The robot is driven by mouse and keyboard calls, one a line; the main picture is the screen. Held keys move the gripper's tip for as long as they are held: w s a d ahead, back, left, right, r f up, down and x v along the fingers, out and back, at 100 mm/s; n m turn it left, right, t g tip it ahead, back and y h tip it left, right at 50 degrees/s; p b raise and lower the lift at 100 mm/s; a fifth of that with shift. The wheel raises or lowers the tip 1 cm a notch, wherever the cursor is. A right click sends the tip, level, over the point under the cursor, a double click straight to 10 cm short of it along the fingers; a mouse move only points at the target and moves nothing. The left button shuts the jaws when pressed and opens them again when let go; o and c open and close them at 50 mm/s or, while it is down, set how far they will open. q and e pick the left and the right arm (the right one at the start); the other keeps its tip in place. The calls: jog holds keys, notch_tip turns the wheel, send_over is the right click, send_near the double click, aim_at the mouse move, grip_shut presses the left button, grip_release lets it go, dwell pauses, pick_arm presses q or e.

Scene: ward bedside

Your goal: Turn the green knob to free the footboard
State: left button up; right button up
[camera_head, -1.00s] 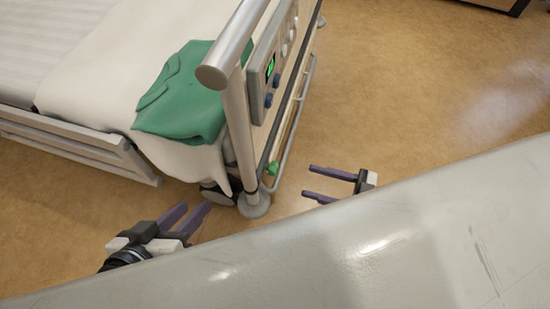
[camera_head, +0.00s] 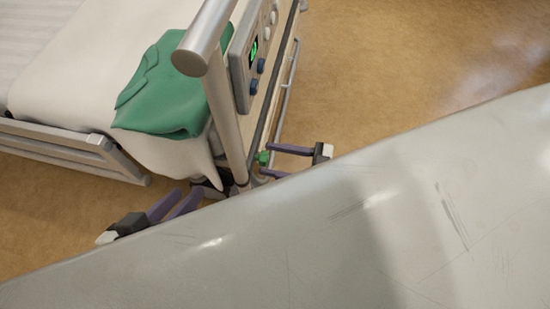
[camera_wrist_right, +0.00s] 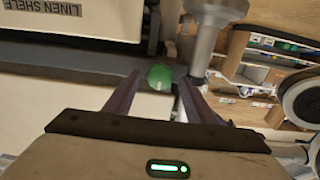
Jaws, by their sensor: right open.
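The green knob (camera_head: 262,158) sits low on the bed's footboard (camera_head: 273,85), near its front corner post. My right gripper (camera_head: 268,161) is open, its purple fingers reaching left toward the knob. In the right wrist view the knob (camera_wrist_right: 160,75) shows between the tips of the open fingers (camera_wrist_right: 160,82), with gaps on both sides. I cannot tell whether either finger touches it. My left gripper (camera_head: 190,193) is open and empty, to the left of the corner post, below the blanket's hanging edge.
A metal rail post (camera_head: 225,110) rises beside the knob. The footboard carries a control panel (camera_head: 250,55) with a green display and blue dials. A green cloth (camera_head: 165,95) lies on the bed. A shelf with boxes (camera_wrist_right: 260,75) shows in the wrist view. Open floor (camera_head: 400,60) lies right.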

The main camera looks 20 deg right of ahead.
jog(key=shift+c, duration=0.3)
jog(key=c, duration=1)
jog(key=shift+o, duration=0.2)
jog(key=shift+n, duration=0.3)
pick_arm(q)
jog(key=shift+d+r+t+h+b, duration=0.3)
jog(key=shift+d+r+h+b, duration=0.15)
jog(key=shift+r+b, duration=0.4)
pick_arm(e)
jog(key=shift+s+f+n, duration=0.1)
jog(key=shift+f+n, duration=0.05)
jog(key=shift+n, duration=4.15)
jog(key=shift+s+f+n, duration=0.1)
jog(key=shift+n, duration=4.2)
pick_arm(q)
jog(key=shift+f, duration=0.1)
